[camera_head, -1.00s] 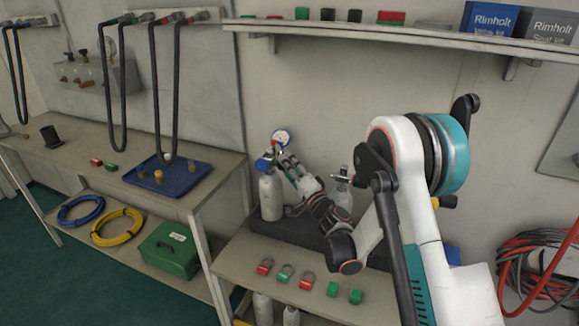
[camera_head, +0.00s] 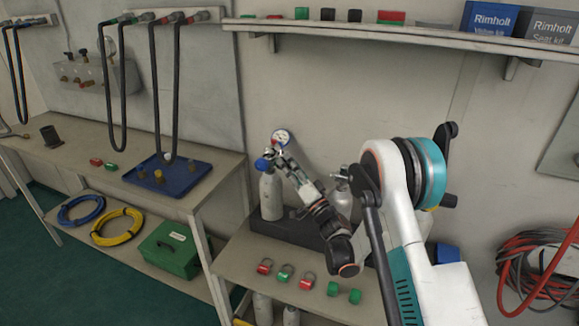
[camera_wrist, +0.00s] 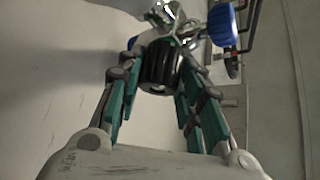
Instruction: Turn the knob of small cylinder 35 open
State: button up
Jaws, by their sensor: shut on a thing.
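A small white cylinder (camera_head: 271,196) stands at the left on the dark rack, with a blue knob (camera_head: 262,164) and a round gauge (camera_head: 282,138) at its valve. No number is readable on it. My gripper (camera_head: 281,156) is at this valve, reaching in from the right. In the wrist view, my gripper (camera_wrist: 158,72) has its fingers closed on a black ribbed knob (camera_wrist: 160,66). The metal valve (camera_wrist: 166,14) lies just beyond, with a blue part (camera_wrist: 222,26) to its right. The far side of the gripped knob is hidden.
A second white cylinder (camera_head: 342,202) stands behind my arm, partly hidden. Red and green shackle-like pieces (camera_head: 286,274) and green blocks (camera_head: 333,289) lie on the bench front. A shelf (camera_head: 400,38) with boxes overhangs. Red hoses (camera_head: 540,262) hang at right.

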jog(key=o, duration=1.1)
notch_tip(320, 180, up, 10)
jog(key=shift+f, duration=0.1)
jog(key=shift+c, duration=0.2)
